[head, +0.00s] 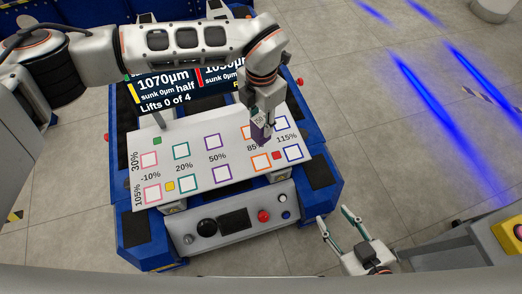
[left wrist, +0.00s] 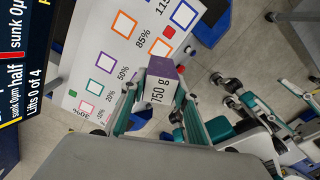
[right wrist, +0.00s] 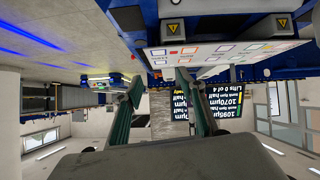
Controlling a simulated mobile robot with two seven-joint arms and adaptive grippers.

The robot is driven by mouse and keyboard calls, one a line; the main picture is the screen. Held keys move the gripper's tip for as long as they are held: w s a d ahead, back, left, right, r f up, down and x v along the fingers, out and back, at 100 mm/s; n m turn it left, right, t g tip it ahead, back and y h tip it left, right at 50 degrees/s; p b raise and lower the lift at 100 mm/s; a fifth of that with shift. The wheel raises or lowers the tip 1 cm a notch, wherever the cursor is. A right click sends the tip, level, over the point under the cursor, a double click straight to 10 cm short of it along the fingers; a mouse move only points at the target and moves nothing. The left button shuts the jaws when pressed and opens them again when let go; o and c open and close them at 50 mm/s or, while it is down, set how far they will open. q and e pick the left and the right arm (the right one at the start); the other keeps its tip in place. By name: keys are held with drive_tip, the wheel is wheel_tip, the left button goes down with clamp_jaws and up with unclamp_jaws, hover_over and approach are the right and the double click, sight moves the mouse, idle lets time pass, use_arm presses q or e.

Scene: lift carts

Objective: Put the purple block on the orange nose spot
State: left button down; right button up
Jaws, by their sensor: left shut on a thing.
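My left gripper (head: 262,112) is shut on the purple block (head: 261,134), above the right part of the white board (head: 198,150). The block also shows between the fingers in the left wrist view (left wrist: 160,84), with a 750 g label. Two orange square outlines are in the 85% column: a lower one (head: 261,162) just below the block, and an upper one (head: 247,132) partly hidden by gripper and block. The pictures do not tell which is the nose spot. Both look empty where visible. My right gripper (head: 342,228) is open and empty, off the cart's right front.
Small red (head: 276,155), green (head: 157,141) and yellow (head: 170,186) squares lie on the board. The blue cart (head: 133,235) has a front panel with buttons (head: 232,221). A display (head: 165,88) stands behind. Floor to the right is clear.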

use_arm(q)
wheel_tip(320, 180, down, 15)
drive_tip(key=b, duration=0.4)
drive_tip(key=shift+s+f, duration=0.15)
drive_tip(key=shift+f, duration=0.05)
drive_tip(key=shift+f+b, duration=0.3)
drive_tip(key=shift+w+r, duration=0.15)
drive_tip(key=shift+w, duration=0.05)
use_arm(e)
drive_tip(key=w+a+r+m+t+y, duration=0.1)
drive_tip(key=w+a+r, duration=0.1)
drive_tip(key=a+r, duration=0.2)
drive_tip(key=shift+w+a+y, duration=0.3)
drive_tip(key=shift+w+a, duration=0.05)
drive_tip(key=shift+a, duration=0.05)
use_arm(q)
drive_tip(key=c, duration=1.6)
unclamp_jaws()
drive_tip(key=shift+f, duration=0.2)
drive_tip(key=shift+c, duration=0.2)
drive_tip(key=shift+o, duration=0.6)
drive_tip(key=shift+s, duration=0.1)
use_arm(e)
drive_tip(key=shift+s+d+f, duration=0.15)
drive_tip(key=shift+f, duration=0.15)
